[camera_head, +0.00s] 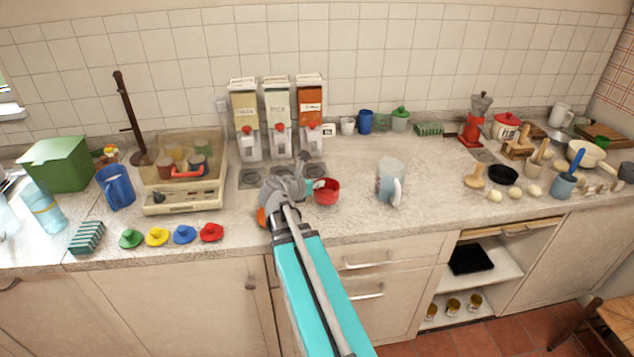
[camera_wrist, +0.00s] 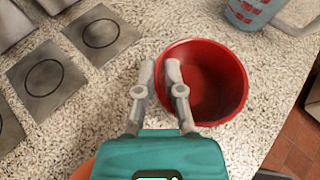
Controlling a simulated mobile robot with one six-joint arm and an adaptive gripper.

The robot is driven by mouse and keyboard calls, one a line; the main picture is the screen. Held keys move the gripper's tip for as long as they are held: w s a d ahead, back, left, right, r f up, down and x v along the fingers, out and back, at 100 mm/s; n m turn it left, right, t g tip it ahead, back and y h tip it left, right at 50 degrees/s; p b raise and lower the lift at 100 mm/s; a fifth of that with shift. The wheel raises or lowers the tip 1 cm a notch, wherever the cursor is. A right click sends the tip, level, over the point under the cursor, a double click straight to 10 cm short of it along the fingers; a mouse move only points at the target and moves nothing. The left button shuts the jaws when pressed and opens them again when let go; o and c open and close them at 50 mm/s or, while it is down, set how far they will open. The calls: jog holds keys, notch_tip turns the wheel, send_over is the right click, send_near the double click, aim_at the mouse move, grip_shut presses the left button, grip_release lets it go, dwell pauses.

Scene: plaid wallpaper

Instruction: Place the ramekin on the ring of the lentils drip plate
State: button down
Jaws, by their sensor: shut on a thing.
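A red ramekin (camera_head: 327,191) is at the front of the dispensers, right of the drip plates. My gripper (camera_head: 312,187) is shut on its wall. In the wrist view, one finger of my gripper (camera_wrist: 159,72) is inside the ramekin (camera_wrist: 215,85) and the other outside. The ramekin looks upright and empty; I cannot tell whether it touches the counter. Three grey drip plates with dark rings lie left of it: a right one (camera_wrist: 103,31), a middle one (camera_wrist: 44,78) and a left one (camera_wrist: 6,130), partly cut off. The dispenser labels are too small to read, so I cannot tell which is lentils.
Three dispensers (camera_head: 279,115) stand behind the plates. A pale blue mug (camera_head: 389,182) stands to the right. A beige appliance (camera_head: 183,198) is at left, with several coloured knobbed pieces (camera_head: 184,234) in front. Counter right of the ramekin is clear up to the mug.

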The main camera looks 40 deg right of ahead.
jog(key=shift+s+a+f+b, duration=0.2)
jog(key=shift+a+f+b, duration=0.15)
jog(key=shift+f, duration=0.3)
jog(key=shift+a, duration=0.1)
jog(key=w+d, duration=0.2)
jog(key=w, duration=0.1)
jog(key=w+d, duration=0.2)
jog(key=w, duration=0.2)
jog(key=w+d, duration=0.3)
jog(key=w, duration=0.1)
jog(key=shift+w, duration=0.25)
jog(key=shift+d, duration=0.1)
jog(key=w+d, duration=0.1)
jog(key=w, duration=0.1)
jog(key=w+d, duration=0.1)
jog(key=shift+w, duration=0.35)
jog(key=shift+w+d+f, duration=0.15)
jog(key=shift+d+f, duration=0.05)
jog(key=shift+f, duration=0.05)
jog(key=shift+a+f+b, duration=0.1)
jog(key=shift+f+b, duration=0.45)
jog(key=shift+b, duration=0.2)
jog(key=shift+f, duration=0.1)
